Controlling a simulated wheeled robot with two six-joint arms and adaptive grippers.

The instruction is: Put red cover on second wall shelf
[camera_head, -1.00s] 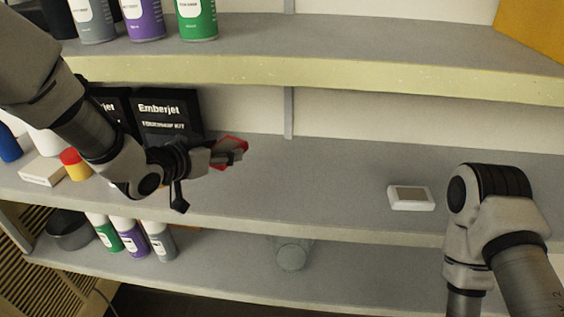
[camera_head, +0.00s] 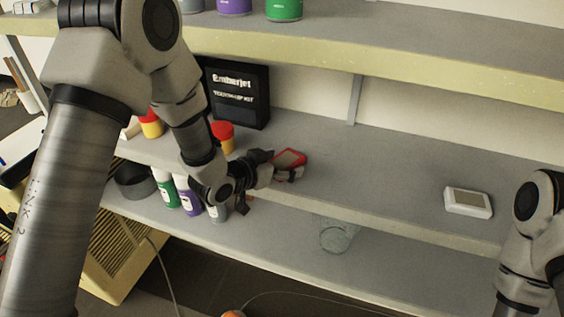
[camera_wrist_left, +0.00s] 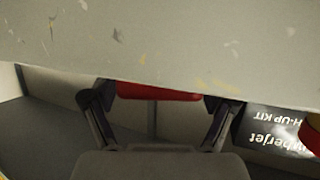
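The red cover (camera_head: 291,157) is a small flat piece with a red rim and a paler middle. My left gripper (camera_head: 286,168) is shut on it, near the front edge of the middle shelf (camera_head: 375,180). Whether the cover touches the shelf cannot be told. In the left wrist view, the red cover (camera_wrist_left: 158,92) shows between the two fingers of my left gripper (camera_wrist_left: 158,100), partly hidden by a worn grey surface. My right arm shows at the right edge, with its gripper out of view.
A black Emberjet box (camera_head: 238,92) and a red-lidded pot (camera_head: 223,136) stand left on the middle shelf. A small white device (camera_head: 467,202) lies on the right, with clear shelf between. The upper shelf edge (camera_head: 400,75) runs above; bottles and a glass jar (camera_head: 337,236) stand below.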

